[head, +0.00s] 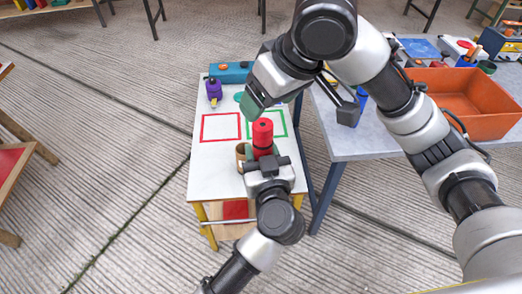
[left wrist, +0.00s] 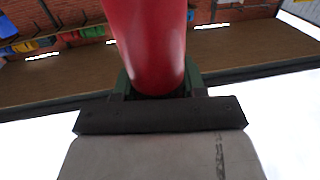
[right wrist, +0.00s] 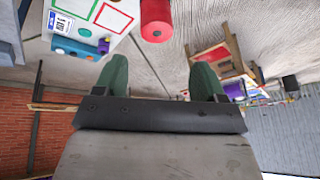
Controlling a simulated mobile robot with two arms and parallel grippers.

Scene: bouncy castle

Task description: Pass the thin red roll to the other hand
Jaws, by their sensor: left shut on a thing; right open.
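The red roll (head: 262,131) stands upright in my left gripper (head: 263,158), above the near part of the white table. My left gripper is shut on its lower part; the roll also rises from the fingers in the left wrist view (left wrist: 148,40). My right gripper (head: 256,102) is up and to the left of the roll in the head view, apart from it. In the right wrist view my right gripper (right wrist: 158,78) has its green fingers spread with nothing between them. The roll (right wrist: 156,20) shows there beyond the fingertips, near the top edge.
The white table (head: 215,170) has a red outlined square (head: 203,128) and a green one (head: 286,124). A brown cup (head: 240,153) is close beside the roll. A purple item (head: 213,90) and a blue box (head: 232,72) are at the back. An orange bin (head: 465,100) stands on the right table.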

